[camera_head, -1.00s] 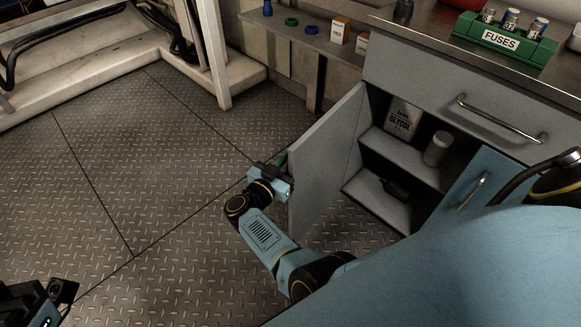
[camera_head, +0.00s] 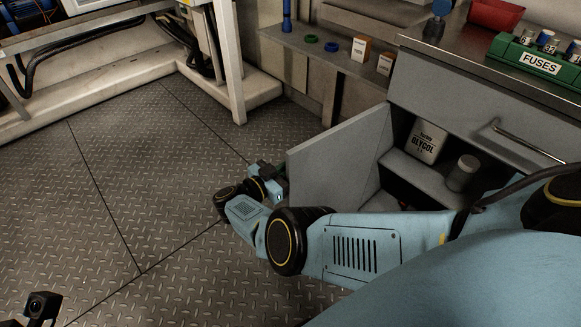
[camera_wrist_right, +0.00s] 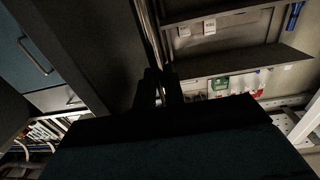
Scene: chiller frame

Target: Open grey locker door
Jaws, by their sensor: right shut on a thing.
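The grey locker door (camera_head: 345,155) stands swung wide open from the grey cabinet, hinged at its right edge. My right gripper (camera_head: 268,178) is at the door's free left edge, low on its outer side. In the right wrist view the gripper (camera_wrist_right: 160,88) is shut on the door's silver bar handle (camera_wrist_right: 152,35), which runs up between its dark fingers, with the dark door panel (camera_wrist_right: 85,45) alongside. In the head view the handle is hidden behind the gripper and door. Only a small black camera part of my left arm shows at bottom left; its jaws are out of frame.
A closed drawer (camera_head: 470,105) is above. A green fuse rack (camera_head: 540,61) stands on the counter. A wall shelf (camera_head: 330,58) is behind the door. The metal floor left of the door is clear.

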